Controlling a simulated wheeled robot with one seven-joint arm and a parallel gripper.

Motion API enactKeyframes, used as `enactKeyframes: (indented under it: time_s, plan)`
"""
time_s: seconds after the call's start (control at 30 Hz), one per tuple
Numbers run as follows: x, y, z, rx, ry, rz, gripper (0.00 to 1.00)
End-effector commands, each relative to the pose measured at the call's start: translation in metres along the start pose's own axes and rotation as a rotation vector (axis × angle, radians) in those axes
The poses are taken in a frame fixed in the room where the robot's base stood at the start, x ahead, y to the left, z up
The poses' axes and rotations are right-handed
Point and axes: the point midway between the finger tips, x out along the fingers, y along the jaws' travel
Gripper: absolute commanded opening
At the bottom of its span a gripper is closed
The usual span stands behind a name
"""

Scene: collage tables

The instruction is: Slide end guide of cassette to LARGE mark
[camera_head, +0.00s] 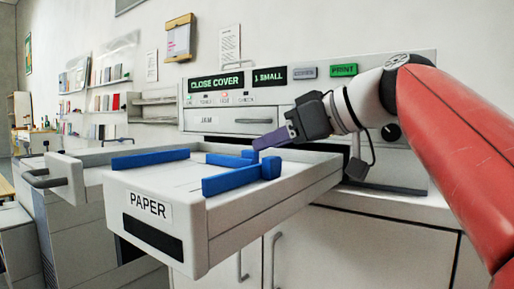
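The cassette (263,211) is a white open tray labelled PAPER, pulled out toward me from the grey machine. Inside are blue guides: a long bar (150,159) along the far left side, a long bar (235,181) on the near right side with a block at its end, and a shorter piece (228,160) between them toward the machine, which looks like the end guide. No LARGE mark is readable. My gripper (258,144) reaches in from the right, its purple-grey fingers just above the short blue piece. Contact and the gap between the fingers cannot be made out.
The machine's panel (310,84) behind shows CLOSE COVER, 1 SMALL and a green PRINT button. A second tray or drawer with a handle (50,176) stands at the left. White cabinets (350,245) lie below. The air above the cassette's front is clear.

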Motion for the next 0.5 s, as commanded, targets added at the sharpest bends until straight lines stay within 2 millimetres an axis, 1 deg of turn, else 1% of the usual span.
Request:
enactKeyframes:
  time_s: [0.03, 0.2, 0.33, 0.5]
  plan:
    - [0.009, 0.0, 0.001, 0.0, -0.001, -0.002, 0.39]
    - [0.029, 0.0, 0.0, 0.0, 0.0, 0.0, 0.39]
    - [0.036, 0.0, 0.0, 0.0, 0.0, 0.0, 0.39]
    - [0.037, 0.0, 0.0, 0.001, 0.0, 0.001, 0.39]
